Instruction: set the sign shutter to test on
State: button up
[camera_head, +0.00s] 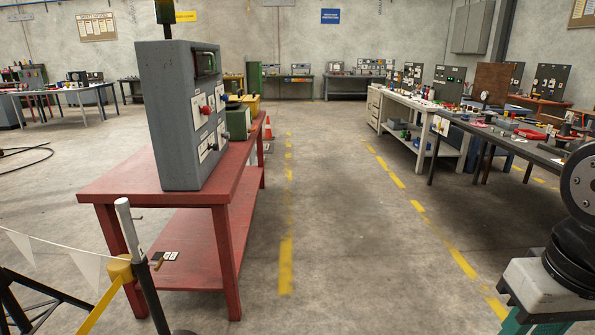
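A tall grey control box (175,125) stands upright on a red table (120,180) left of centre, its control face turned to the right and seen at a steep angle. The face has a dark window (205,63) near the top, a red knob (206,110) on a white plate, and more small white plates below. I cannot tell which part is the sign shutter, and its lettering and setting are too small to read. Part of my arm shows at the right edge, well apart from the box. My gripper is not in view.
A post with a white top (124,220) and a string of white pennants (88,262) stand at the front left, before the table. Green and yellow boxes sit behind the control box. Open floor (340,230) lies right of the red table.

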aim_at(202, 57)
jog(key=u, duration=0.05)
jog(key=i, duration=1.95)
jog(key=u, duration=0.45)
